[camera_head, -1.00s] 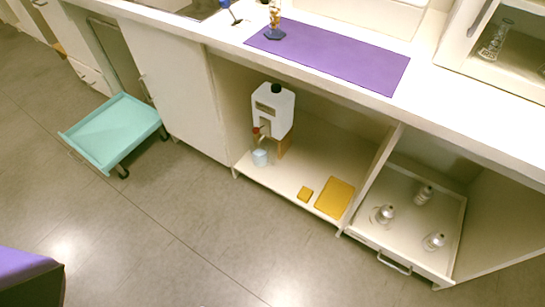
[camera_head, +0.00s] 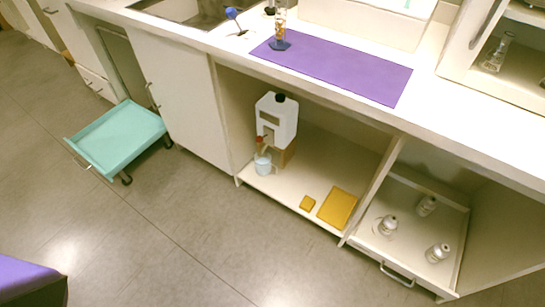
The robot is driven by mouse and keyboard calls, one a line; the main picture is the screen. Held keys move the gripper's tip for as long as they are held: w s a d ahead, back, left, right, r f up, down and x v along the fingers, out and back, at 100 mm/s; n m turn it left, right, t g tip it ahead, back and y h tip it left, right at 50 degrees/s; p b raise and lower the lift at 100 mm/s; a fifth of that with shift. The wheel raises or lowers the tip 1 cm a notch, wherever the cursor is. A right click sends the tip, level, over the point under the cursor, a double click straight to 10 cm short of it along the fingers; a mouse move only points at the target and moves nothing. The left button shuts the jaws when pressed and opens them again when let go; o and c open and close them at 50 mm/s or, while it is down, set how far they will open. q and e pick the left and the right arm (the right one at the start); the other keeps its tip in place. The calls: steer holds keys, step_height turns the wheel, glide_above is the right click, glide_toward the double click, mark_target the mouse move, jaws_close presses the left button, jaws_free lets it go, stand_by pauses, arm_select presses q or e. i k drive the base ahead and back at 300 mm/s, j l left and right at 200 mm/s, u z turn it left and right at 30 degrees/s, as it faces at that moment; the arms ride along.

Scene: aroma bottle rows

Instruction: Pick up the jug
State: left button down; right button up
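A white container (camera_head: 277,118) with a black cap and a small tap stands on a brown support in the open lower cabinet. A small light-blue vessel (camera_head: 262,164) stands below its tap on the cabinet floor. It looks jug-like, but at this size I cannot make out a handle or spout. Neither of my grippers is in view, so nothing shows of what they hold.
A yellow board (camera_head: 338,207) and a small yellow block (camera_head: 307,203) lie on the cabinet floor. Right of them, a pulled-out drawer (camera_head: 397,251) holds three bottles. Grey floor (camera_head: 190,215) is clear in front.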

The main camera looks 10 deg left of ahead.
mark_target(263, 162)
steer(key=i+j, duration=0.15)
steer(key=i, duration=0.3)
steer(key=i+j, duration=0.15)
steer(key=i, duration=0.25)
steer(key=i+j, duration=0.1)
steer(key=i, duration=0.35)
